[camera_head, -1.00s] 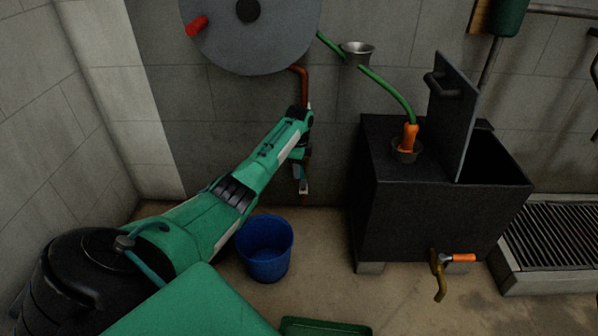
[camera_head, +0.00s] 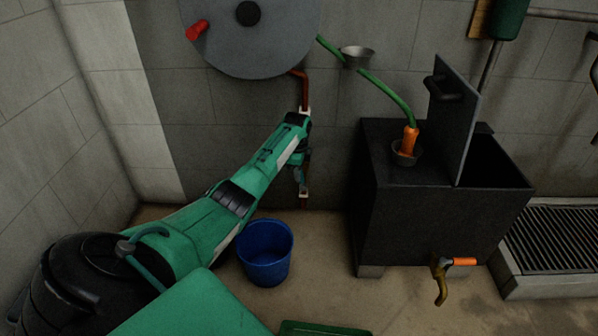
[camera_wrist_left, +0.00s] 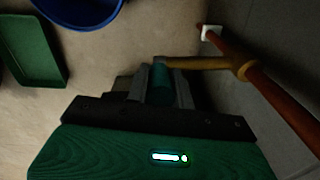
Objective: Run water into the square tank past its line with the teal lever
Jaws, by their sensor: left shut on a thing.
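The square tank (camera_head: 430,228) is a black box on the right in the head view, its lid (camera_head: 455,120) standing up. Its opening shows dark; I see no water or fill line in it. My left gripper (camera_wrist_left: 160,88) is shut on the teal lever (camera_wrist_left: 160,84) in the left wrist view. The lever is beside a brass branch (camera_wrist_left: 205,63) of the copper-red pipe (camera_wrist_left: 275,92). In the head view the left gripper (camera_head: 300,168) is at the pipe against the wall, and my arm mostly hides the lever. My right gripper is out of view.
A green hose (camera_head: 390,89) with an orange end (camera_head: 410,140) sits in a cup on the tank top. A brass tap with an orange handle (camera_head: 463,262) is on the tank front. A blue bucket (camera_head: 265,262) and green tray (camera_head: 325,327) are on the floor. A floor grate (camera_head: 565,235) lies right.

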